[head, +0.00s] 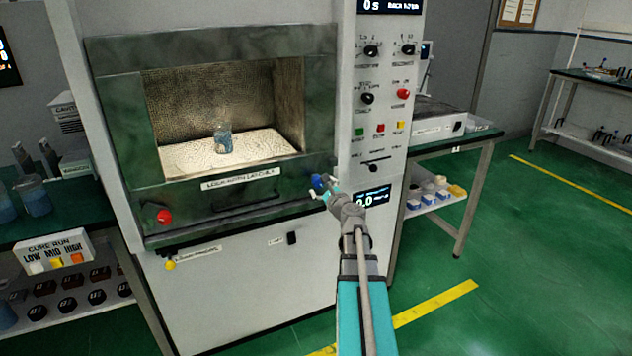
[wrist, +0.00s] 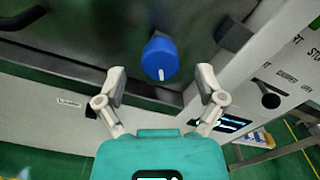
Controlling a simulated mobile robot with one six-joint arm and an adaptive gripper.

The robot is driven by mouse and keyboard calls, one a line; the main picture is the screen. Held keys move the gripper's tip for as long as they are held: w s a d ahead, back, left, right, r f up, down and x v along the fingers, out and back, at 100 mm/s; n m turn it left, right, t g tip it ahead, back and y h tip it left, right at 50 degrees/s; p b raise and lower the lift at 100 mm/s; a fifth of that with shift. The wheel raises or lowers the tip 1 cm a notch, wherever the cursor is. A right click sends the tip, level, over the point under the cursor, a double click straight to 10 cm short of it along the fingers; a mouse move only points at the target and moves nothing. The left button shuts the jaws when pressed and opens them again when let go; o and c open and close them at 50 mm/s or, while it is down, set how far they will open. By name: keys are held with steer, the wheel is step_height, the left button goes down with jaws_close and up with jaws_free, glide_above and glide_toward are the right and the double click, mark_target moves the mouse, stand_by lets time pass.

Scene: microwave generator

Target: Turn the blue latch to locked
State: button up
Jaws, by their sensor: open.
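The blue latch (head: 319,183) is a round knob at the lower right of the microwave door's dark green frame. In the wrist view the blue latch (wrist: 160,59) shows a white mark on its face, near the lower edge. My gripper (head: 326,192) is at the latch in the head view. In the wrist view my gripper (wrist: 161,84) is open, with one finger on each side of the latch and the knob a little ahead of and between the fingertips. I cannot tell whether either finger touches it. A label (head: 238,181) on the door is only partly readable.
A red knob (head: 164,216) is at the door's lower left. A dark handle bar (head: 245,200) runs below the label. A control panel (head: 385,100) with knobs and buttons stands right of the door. A glass vessel (head: 223,138) stands inside the chamber. Green floor is free at right.

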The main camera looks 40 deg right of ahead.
mark_target(319, 183)
steer(key=shift+x, duration=2.15)
steer(key=c, duration=1)
steer(key=shift+a, duration=0.25)
steer(key=shift+c, duration=0.8)
steer(key=shift+d, duration=0.15)
